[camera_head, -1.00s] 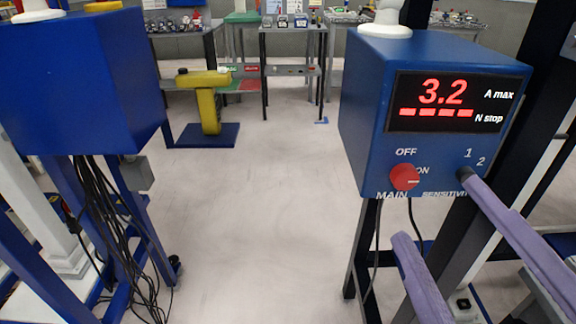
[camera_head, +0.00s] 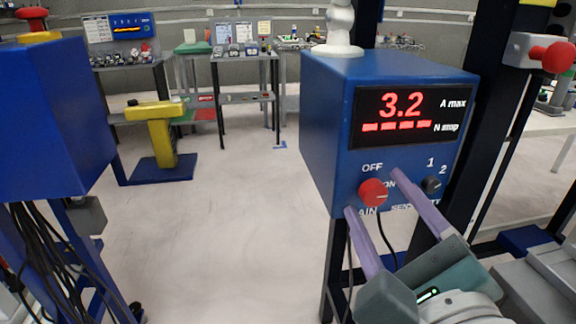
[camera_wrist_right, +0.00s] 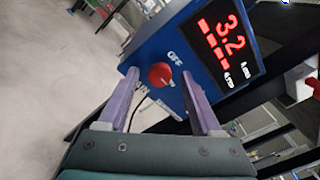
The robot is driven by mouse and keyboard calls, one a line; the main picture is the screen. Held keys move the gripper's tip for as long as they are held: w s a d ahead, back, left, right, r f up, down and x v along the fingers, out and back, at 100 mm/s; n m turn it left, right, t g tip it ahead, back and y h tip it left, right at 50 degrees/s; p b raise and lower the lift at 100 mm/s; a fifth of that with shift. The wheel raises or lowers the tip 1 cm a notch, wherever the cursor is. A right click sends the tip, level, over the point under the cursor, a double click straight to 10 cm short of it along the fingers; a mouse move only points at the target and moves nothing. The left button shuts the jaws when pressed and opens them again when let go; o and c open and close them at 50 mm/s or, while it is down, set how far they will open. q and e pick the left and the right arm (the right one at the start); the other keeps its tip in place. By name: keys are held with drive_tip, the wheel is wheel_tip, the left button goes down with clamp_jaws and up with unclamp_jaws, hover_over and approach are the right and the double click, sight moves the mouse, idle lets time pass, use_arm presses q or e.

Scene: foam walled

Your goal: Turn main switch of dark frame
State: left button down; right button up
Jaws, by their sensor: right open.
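The main switch is a round red knob (camera_head: 373,192) on the lower front of a blue box (camera_head: 330,110), below the word OFF. My right gripper (camera_head: 370,190) is open, with one purple finger to the left of the knob and the other to its right. In the right wrist view the red knob (camera_wrist_right: 160,75) shows between the two fingers of the right gripper (camera_wrist_right: 160,90). I cannot tell whether the fingers touch the knob. The left gripper is not in view.
A small black sensitivity knob (camera_head: 431,185) sits right of the red one. A display (camera_head: 405,115) above reads 3.2. Another blue box (camera_head: 45,120) with hanging cables stands at left. A red knob on a grey holder (camera_head: 553,55) is at upper right. Open floor lies between the boxes.

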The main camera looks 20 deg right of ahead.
clamp_jaws()
idle(0.5)
